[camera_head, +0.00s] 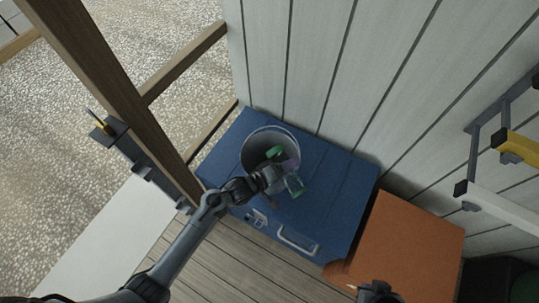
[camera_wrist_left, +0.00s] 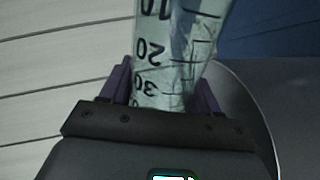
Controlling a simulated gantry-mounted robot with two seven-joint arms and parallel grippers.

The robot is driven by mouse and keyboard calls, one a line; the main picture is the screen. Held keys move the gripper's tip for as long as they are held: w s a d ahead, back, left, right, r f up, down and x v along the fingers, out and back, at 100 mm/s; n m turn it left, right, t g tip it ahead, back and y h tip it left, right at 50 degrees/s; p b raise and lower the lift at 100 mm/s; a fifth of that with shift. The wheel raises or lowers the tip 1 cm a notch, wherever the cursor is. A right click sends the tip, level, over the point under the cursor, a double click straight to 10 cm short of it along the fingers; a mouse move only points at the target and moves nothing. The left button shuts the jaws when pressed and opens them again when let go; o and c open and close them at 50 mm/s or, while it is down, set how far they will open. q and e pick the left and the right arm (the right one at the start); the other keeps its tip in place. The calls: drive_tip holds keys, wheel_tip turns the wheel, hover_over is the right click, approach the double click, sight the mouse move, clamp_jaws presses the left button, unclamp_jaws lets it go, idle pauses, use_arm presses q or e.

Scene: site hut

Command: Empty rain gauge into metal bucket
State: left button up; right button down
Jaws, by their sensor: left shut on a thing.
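The metal bucket (camera_head: 254,141) stands upright on a blue chest. The rain gauge (camera_head: 294,186), clear with green parts, is in my left gripper (camera_head: 283,169) at the bucket's right front rim. It lies tilted across the fingers, with a green part also showing over the bucket mouth. In the left wrist view, the gauge (camera_wrist_left: 168,60) shows black scale marks, and the purple fingers of my left gripper (camera_wrist_left: 163,90) are shut on both its sides. The bucket (camera_wrist_left: 290,105) is the grey curve at right. Whether water is inside cannot be seen.
The blue chest (camera_head: 335,195) stands against a plank wall (camera_head: 320,60). An orange box (camera_head: 410,240) is to its right. A wooden post (camera_head: 110,90) stands at left. My right gripper (camera_head: 378,291) is partly visible at the bottom edge.

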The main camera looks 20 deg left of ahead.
use_arm(q)
drive_tip(key=shift+w+a+f+n, duration=0.1)
drive_tip(key=shift+w+a+n, duration=0.15)
drive_tip(key=shift+a+n, duration=0.1)
idle(0.3)
drive_tip(key=shift+w+a+n+g+h+p, duration=0.1)
drive_tip(key=shift+n+g+h+p, duration=0.2)
drive_tip(key=shift+n+p, duration=0.2)
drive_tip(key=shift+f+n, duration=0.15)
drive_tip(key=shift+n, duration=0.1)
idle(0.4)
drive_tip(key=shift+p, duration=0.4)
idle(0.4)
drive_tip(key=shift+f+n+p, duration=0.2)
drive_tip(key=shift+n+p, duration=0.15)
drive_tip(key=shift+n, duration=0.35)
drive_tip(key=shift+r, duration=0.1)
